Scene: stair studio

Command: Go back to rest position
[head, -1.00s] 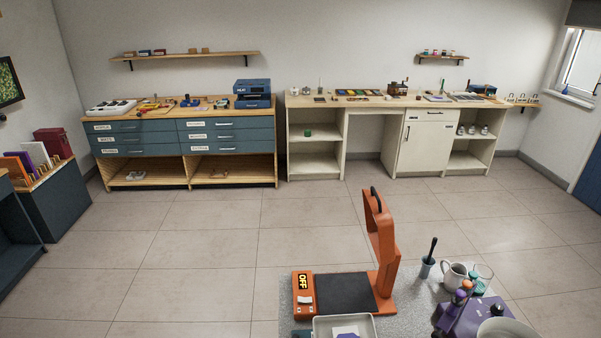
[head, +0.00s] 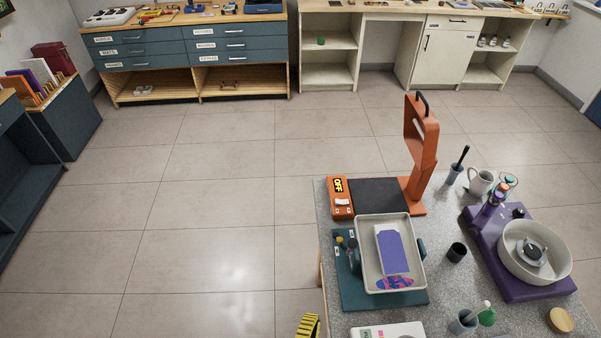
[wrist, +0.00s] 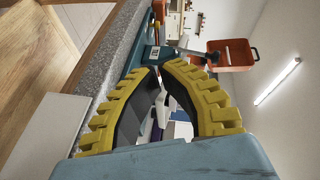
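My gripper (wrist: 159,70) fills the middle of the wrist view. Its two yellow ribbed fingers bow towards each other and their tips come together, with no object held between them. The background shows through the gap below the tips. In the head view only a yellow ribbed piece of my gripper (head: 309,326) shows at the bottom edge, left of the speckled worktop; the rest of it is out of frame.
The grey worktop (head: 452,215) bears an orange press (head: 416,205), a white tray (head: 361,262) with a purple card and a patterned oval piece, a purple wheel unit (head: 478,222), cups and a mug. The floor (head: 215,225) left of it is clear. Cabinets (head: 190,50) line the far wall.

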